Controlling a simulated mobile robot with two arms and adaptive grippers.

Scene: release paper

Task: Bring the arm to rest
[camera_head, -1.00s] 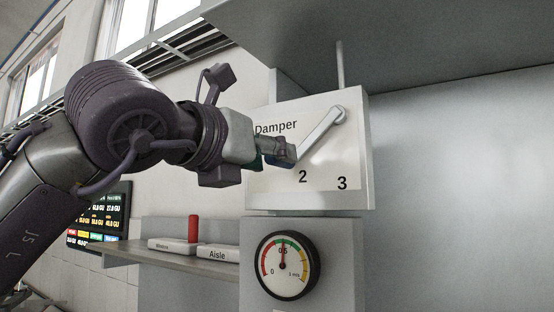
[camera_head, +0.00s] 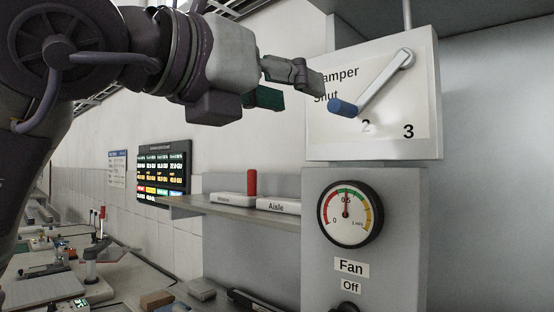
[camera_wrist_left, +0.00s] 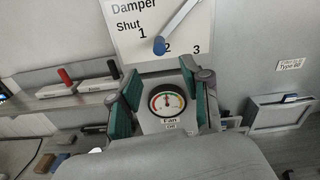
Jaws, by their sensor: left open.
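My left gripper (camera_head: 286,88) comes in from the left and is open and empty. Its fingers are just left of the white damper panel (camera_head: 420,95). The grey damper lever (camera_head: 382,80) slants down and left from its pivot to a blue knob (camera_head: 342,107). The knob is clear of the fingers. In the left wrist view the knob (camera_wrist_left: 159,46) sits between the marks 1 and 2, above and beyond the two green-padded fingers (camera_wrist_left: 160,88). My right gripper is not in view.
A round gauge (camera_head: 350,213) and a Fan label (camera_head: 351,267) are below the panel. A shelf (camera_head: 215,208) with switches labelled Window and Aisle is to their left. A wall screen (camera_head: 163,172) and a cluttered bench (camera_head: 130,285) lie at the lower left.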

